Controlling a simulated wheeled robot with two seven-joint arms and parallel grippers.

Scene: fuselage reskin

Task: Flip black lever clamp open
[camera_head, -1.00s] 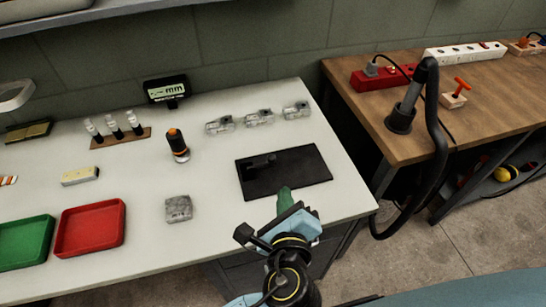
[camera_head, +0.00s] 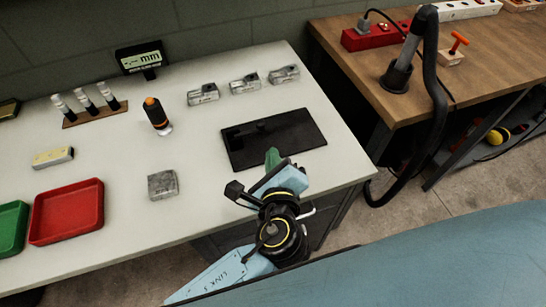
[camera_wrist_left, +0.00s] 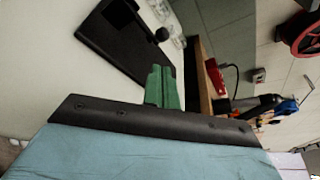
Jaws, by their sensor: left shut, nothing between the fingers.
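The black lever clamp (camera_head: 262,127) is a small dark shape on the black mat (camera_head: 300,133). Black on black, its outline and its lever position are hard to read. In the left wrist view the mat (camera_wrist_left: 100,38) is at the upper left, with a round black knob (camera_wrist_left: 162,34) by its right edge, apparently part of the clamp. My left gripper (camera_head: 272,156) has green fingers, shut and empty, at the mat's front edge. The fingers (camera_wrist_left: 161,86) point towards the knob, apart from it in the picture. My right gripper is not in view.
A grey block (camera_head: 162,185) and a red tray (camera_head: 66,212) lie to the left on the white table. Clear-grey clamp-like parts (camera_head: 244,84) stand behind the mat. An orange-topped tool (camera_head: 156,114) stands left. A black hose (camera_head: 440,110) hangs at the wooden bench.

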